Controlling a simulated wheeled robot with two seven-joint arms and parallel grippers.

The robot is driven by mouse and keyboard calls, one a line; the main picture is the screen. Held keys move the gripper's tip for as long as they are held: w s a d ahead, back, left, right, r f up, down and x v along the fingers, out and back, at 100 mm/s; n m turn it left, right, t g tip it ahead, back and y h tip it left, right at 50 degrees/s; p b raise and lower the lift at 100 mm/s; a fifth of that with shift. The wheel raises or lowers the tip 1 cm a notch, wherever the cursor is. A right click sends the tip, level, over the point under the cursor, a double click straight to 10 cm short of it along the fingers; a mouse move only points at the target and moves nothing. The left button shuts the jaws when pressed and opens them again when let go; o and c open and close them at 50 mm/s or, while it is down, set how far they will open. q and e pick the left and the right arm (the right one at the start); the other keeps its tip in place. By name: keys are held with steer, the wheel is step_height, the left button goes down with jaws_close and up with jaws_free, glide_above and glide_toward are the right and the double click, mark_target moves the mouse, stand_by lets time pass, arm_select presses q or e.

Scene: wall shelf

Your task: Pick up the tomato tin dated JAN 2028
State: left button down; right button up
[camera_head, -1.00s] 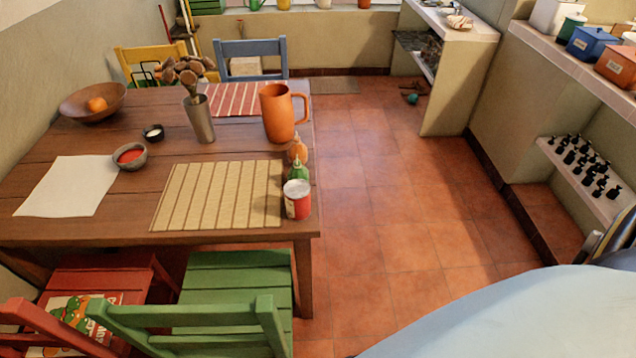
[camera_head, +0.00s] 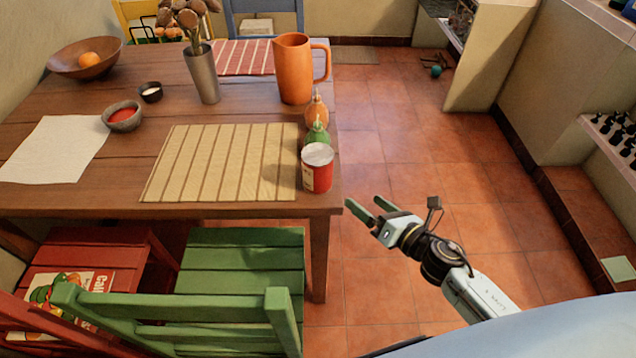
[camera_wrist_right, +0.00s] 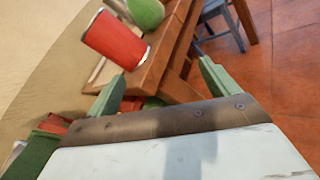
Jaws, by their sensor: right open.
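A red tin (camera_head: 317,168) with a pale top and a partly white label stands upright at the right front corner of the wooden table. It also shows in the right wrist view (camera_wrist_right: 116,40), tilted by the camera angle. Its date is not readable. My right gripper (camera_head: 362,209) is open and empty, to the right of the tin and lower in the picture, apart from it, beyond the table's edge. Its two green fingers (camera_wrist_right: 160,88) stand wide apart in the wrist view. My left gripper is not in view.
A green bottle (camera_head: 318,134) and an orange bottle (camera_head: 316,110) stand just behind the tin. An orange pitcher (camera_head: 293,70) is farther back. A slatted mat (camera_head: 222,162) lies left of the tin. A green chair (camera_head: 245,260) stands in front. Tiled floor (camera_head: 400,140) is open at right.

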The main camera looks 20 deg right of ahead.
mark_target(331, 167)
steer(key=a+r+n+y+b, duration=0.1)
steer(key=a+r+n+y, duration=0.2)
steer(key=r+n, duration=0.45)
steer(key=shift+n, duration=0.35)
steer(key=x, duration=0.7)
steer(key=shift+w+a+f, duration=0.1)
steer(key=shift+w+f, duration=0.05)
steer(key=shift+w, duration=0.2)
steer(key=x, duration=0.5)
steer(key=shift+a, duration=0.35)
steer(key=shift+w+a, duration=0.15)
steer(key=shift+w, duration=0.15)
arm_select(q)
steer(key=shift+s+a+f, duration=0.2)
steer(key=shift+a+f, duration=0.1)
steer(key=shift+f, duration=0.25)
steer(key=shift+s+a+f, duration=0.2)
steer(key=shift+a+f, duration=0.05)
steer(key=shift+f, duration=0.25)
arm_select(e)
steer(key=shift+c, duration=0.4)
steer(key=c, duration=1.2)
steer(key=shift+c, duration=0.4)
arm_select(q)
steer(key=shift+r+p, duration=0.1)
steer(key=shift+p, duration=0.2)
